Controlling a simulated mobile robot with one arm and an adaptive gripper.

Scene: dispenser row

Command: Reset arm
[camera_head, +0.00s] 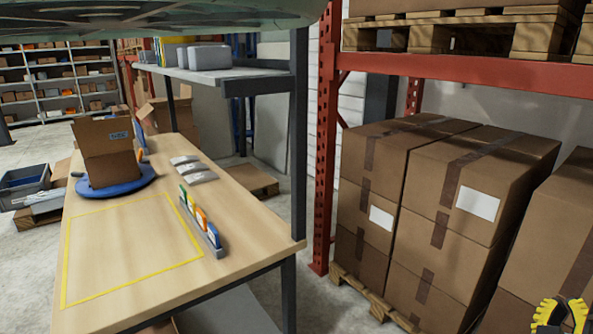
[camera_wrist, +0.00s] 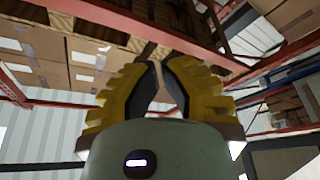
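My gripper (camera_head: 561,318) shows at the bottom right corner of the head view, cut off by the frame edge, in front of the stacked cartons and away from the workbench. In the wrist view my gripper (camera_wrist: 162,75) has two yellow ribbed fingers with dark pads. A gap shows between the fingertips, and nothing is held between them. The wrist view looks up at racking, with no bench in it.
A wooden workbench (camera_head: 125,240) at left has a yellow outlined area, an open carton (camera_head: 108,160) on a blue turntable (camera_head: 128,188), and a dispenser row (camera_head: 202,226). A red rack post (camera_head: 325,150) and stacked cartons (camera_head: 440,200) fill the right.

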